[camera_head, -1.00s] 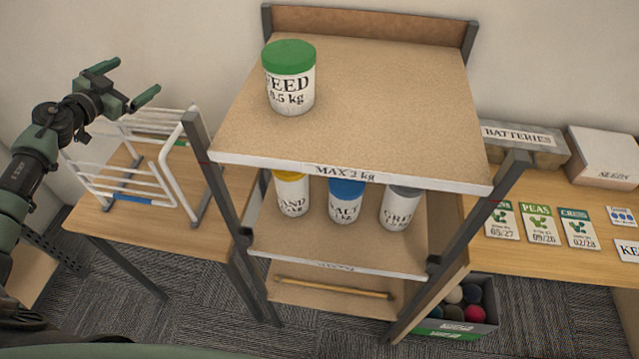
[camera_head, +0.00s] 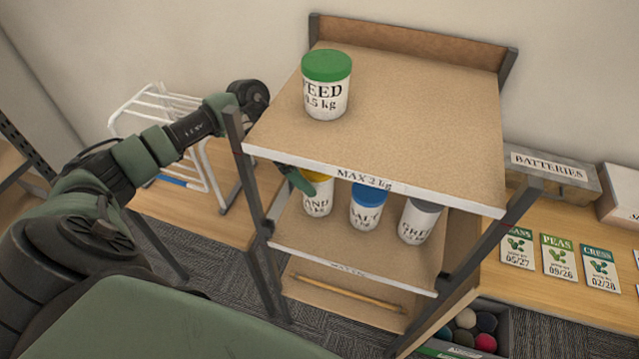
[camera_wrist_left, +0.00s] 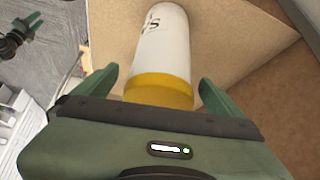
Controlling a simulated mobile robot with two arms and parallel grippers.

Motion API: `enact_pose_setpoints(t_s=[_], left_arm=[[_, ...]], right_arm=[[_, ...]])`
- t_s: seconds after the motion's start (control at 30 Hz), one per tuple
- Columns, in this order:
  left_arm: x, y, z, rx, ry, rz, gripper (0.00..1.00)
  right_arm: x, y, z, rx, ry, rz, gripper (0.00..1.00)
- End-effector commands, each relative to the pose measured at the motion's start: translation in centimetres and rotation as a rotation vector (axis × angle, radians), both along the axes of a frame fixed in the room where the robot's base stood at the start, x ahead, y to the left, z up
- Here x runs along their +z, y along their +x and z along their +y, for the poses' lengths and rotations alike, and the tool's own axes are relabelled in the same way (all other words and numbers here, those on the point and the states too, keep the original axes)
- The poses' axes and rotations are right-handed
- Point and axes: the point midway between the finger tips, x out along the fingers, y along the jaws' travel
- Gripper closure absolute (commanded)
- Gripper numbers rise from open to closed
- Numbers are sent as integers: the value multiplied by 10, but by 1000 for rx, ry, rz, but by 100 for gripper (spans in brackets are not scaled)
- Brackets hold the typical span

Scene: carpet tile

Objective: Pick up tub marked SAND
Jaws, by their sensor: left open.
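The SAND tub (camera_head: 317,199), white with a yellow lid, stands upright on the middle shelf at the left. Its top is partly hidden by the upper shelf and a green finger. My left gripper (camera_head: 295,180) reaches in past the shelf's left post; one fingertip shows by the yellow lid. In the left wrist view the SAND tub (camera_wrist_left: 160,60) lies between the two open fingers of my left gripper (camera_wrist_left: 163,88), lid towards the palm. I cannot tell whether either finger touches it.
The SALT tub (camera_head: 366,205), blue-lidded, and a grey-lidded tub (camera_head: 418,220) stand to the right on the same shelf. The upper shelf (camera_head: 430,110) holds the FEED tub (camera_head: 326,85). A white rack (camera_head: 150,110) stands on the left table.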

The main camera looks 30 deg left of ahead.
Motion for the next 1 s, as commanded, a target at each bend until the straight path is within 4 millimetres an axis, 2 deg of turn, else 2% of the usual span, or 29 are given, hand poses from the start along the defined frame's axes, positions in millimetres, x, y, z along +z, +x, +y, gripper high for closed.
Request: enact_pose_setpoints(t_s=[0.03,0.2,0.47,0.57,0.83,1.0], left_arm=[[-4,3,-5,0,-4,2,1],[-23,8,-14,0,-2,0,1],[-27,8,-14,1,0,-1,1],[-27,8,-14,0,0,0,24],[-27,8,-14,0,-1,0,99],[-22,11,-15,1,-4,-10,100]], right_arm=[[8,0,1,-1,1,0,64],[11,0,2,-2,2,0,64],[10,-1,2,-2,3,2,64],[10,-3,2,-2,2,4,64],[10,-5,2,-3,2,7,64],[11,-5,1,-3,2,7,64]])
